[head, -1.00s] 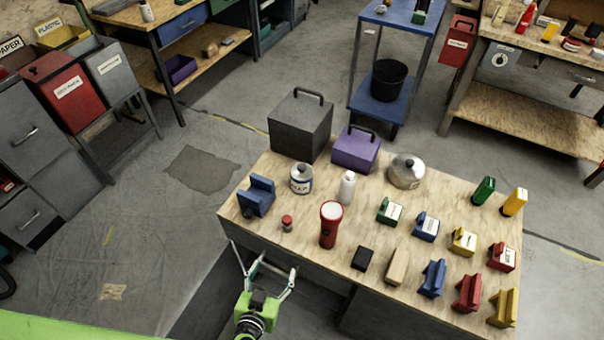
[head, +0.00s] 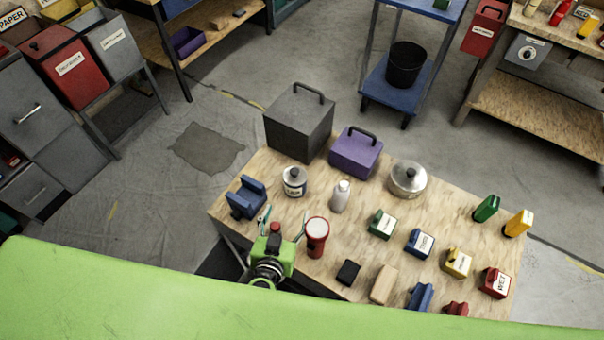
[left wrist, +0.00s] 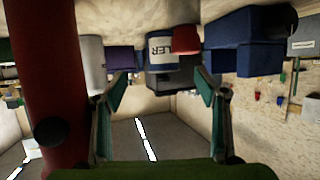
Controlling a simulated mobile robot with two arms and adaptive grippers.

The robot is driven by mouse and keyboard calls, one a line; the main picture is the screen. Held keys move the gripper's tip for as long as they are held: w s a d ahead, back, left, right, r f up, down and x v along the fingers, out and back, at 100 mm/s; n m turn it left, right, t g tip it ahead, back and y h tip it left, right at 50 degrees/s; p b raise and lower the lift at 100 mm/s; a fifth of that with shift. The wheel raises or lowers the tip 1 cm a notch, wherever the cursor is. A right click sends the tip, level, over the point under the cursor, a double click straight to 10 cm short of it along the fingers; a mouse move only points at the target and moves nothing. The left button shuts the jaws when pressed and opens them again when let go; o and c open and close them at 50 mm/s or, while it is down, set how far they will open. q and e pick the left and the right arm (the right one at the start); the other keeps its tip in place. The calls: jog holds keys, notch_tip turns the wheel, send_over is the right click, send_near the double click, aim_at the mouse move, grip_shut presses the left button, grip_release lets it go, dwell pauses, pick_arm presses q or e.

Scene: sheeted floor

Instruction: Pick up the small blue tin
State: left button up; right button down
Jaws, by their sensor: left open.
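A small blue tin with a white label (head: 419,243) stands on the wooden table, between a green and a yellow one of like shape; its label is too small to read. My left gripper (head: 270,222) is at the table's near left edge, well to the left of that tin. It is open, with a small red-topped object (head: 275,229) showing between its fingers, not gripped. In the left wrist view the open fingers (left wrist: 165,92) point toward this red object (left wrist: 186,68) and a labelled can (left wrist: 163,50). My right gripper is not in view.
A red torch (head: 316,236) stands just right of the left gripper, and a blue block-like object (head: 246,198) just left. A white bottle (head: 341,195), silver pot (head: 407,179), purple box (head: 356,152) and dark box (head: 299,122) stand farther back. Bare tabletop lies between the bottle and labelled tins.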

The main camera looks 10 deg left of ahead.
aim_at(293, 190)
pick_arm(q)
jog(key=shift+w+d+f, duration=0.15)
jog(key=shift+w, duration=0.45)
jog(key=b+x, duration=0.1)
jog(key=x, duration=0.4)
jog(key=shift+w, duration=0.1)
jog(key=shift+w+f, duration=0.25)
jog(key=shift+w, duration=0.35)
jog(key=x, duration=0.1)
jog(key=b+x, duration=0.1)
jog(key=x, duration=0.2)
jog(key=shift+w+a, duration=0.15)
jog(key=shift+a, duration=0.2)
jog(key=shift+w+f, duration=0.2)
jog(key=shift+w, duration=0.2)
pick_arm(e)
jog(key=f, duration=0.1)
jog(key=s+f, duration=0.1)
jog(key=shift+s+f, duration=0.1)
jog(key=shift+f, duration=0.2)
pick_arm(q)
jog(key=shift+s, duration=0.1)
jog(key=shift+r, duration=0.15)
jog(key=c, duration=1.5)
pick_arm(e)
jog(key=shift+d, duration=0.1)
